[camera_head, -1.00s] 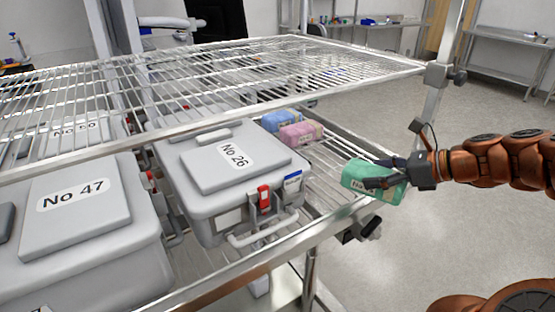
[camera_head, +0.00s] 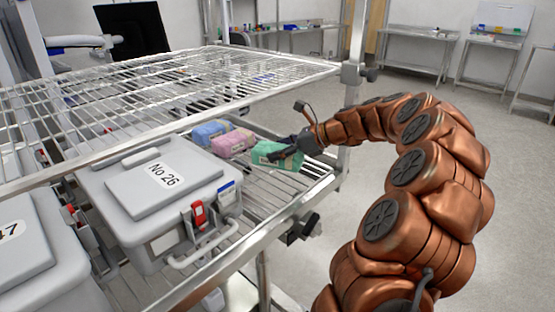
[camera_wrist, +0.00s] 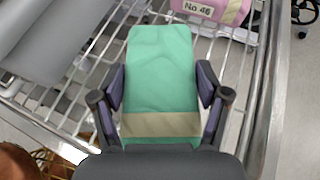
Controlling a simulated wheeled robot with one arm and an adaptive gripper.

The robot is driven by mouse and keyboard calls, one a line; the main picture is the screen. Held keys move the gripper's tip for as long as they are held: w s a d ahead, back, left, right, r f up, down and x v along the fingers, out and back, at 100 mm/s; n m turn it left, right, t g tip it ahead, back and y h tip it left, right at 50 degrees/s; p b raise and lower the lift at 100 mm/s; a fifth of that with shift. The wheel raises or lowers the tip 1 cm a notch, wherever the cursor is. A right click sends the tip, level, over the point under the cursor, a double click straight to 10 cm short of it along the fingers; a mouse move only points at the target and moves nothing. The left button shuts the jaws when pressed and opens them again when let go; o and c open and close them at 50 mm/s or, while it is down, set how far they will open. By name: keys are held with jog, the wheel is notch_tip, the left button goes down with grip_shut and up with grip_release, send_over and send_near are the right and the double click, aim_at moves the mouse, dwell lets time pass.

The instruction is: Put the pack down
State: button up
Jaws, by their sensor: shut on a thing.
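The green pack (camera_head: 277,155) is at the right end of the lower wire shelf, beside the pink pack (camera_head: 233,142). My gripper (camera_head: 290,152) is shut on it. In the wrist view the green pack (camera_wrist: 160,75) lies between the two fingers of my gripper (camera_wrist: 160,98), with a tan band across its near end. Wire rods show around it. I cannot tell whether its underside touches the shelf.
A blue pack (camera_head: 209,131) stands behind the pink one. The grey case labelled No 26 (camera_head: 150,205) fills the shelf to the left. The upper wire shelf (camera_head: 180,90) hangs above. A corner post (camera_head: 351,75) stands at the right. Bare rods (camera_head: 262,192) lie in front.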

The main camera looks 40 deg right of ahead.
jog(key=shift+w+d, duration=0.1)
jog(key=shift+w, duration=0.25)
jog(key=shift+f, duration=1.75)
jog(key=shift+f, duration=0.1)
jog(key=o, duration=1.4)
jog(key=shift+s+d+r, duration=0.15)
jog(key=shift+s+r, duration=0.15)
jog(key=v, duration=1.1)
jog(key=shift+s+d, duration=0.1)
jog(key=shift+s, duration=0.05)
